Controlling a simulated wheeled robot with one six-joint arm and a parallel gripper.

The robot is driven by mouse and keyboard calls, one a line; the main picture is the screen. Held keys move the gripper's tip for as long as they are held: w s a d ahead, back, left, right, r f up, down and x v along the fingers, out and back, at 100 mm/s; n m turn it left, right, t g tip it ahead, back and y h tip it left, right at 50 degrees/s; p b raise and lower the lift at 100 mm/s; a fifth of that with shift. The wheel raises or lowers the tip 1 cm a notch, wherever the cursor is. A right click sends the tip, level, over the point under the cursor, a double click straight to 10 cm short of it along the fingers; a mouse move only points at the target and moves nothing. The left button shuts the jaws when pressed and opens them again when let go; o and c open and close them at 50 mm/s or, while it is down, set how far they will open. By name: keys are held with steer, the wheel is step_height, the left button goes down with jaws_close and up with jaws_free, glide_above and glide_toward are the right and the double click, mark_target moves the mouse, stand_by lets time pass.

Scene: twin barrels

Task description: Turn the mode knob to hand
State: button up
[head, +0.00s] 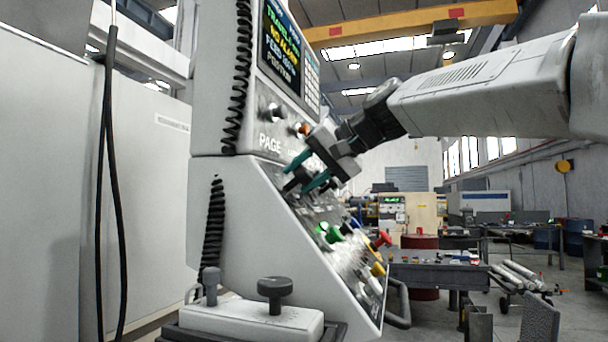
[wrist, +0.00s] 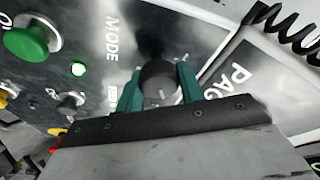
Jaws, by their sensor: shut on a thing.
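The mode knob (wrist: 160,80) is a dark round knob on the grey sloped control panel (wrist: 80,25), beside the printed word MODE. My gripper (wrist: 158,88) has its teal fingers on either side of the knob and is shut on it. A small pale mark shows on the knob's face; I cannot tell which setting it points to. In the head view my gripper (head: 306,172) reaches in from the right to the upper part of the sloped panel, where the dark knob (head: 296,180) shows partly behind the fingers. The setting labels around the knob are mostly hidden or unreadable.
In the head view, a red control (head: 380,240) stands out lower on the panel. A coiled black cable (head: 215,225) hangs at the panel's left side.

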steer(key=o, duration=1)
steer(key=shift+c, duration=0.2)
steer(key=v, duration=0.7)
steer(key=shift+s+d+r, duration=0.2)
steer(key=shift+d, duration=0.1)
steer(key=s+d+f+g+h, duration=0.2)
steer(key=s+d+f+h, duration=0.15)
steer(key=f, duration=0.75)
steer(key=s+d+f+g+h, duration=0.15)
steer(key=s+d+f, duration=0.25)
steer(key=f, duration=0.6)
steer(key=s+d+f+h, duration=0.1)
steer(key=s+d+f, duration=0.3)
steer(key=s+f, duration=0.3)
steer(key=s+d+f+g+h, duration=0.1)
steer(key=s+d+f+h, duration=0.1)
steer(key=s+f, duration=0.5)
steer(key=s+d+f+g+h, duration=0.1)
steer(key=s+d+f+h, duration=0.1)
steer(key=s+d+f, duration=0.3)
steer(key=s+f, duration=0.2)
steer(key=s, duration=0.2)
steer(key=shift+s+d+f+m, duration=0.2)
steer(key=shift+d+f+m, duration=0.05)
steer(key=shift+d+m, duration=0.05)
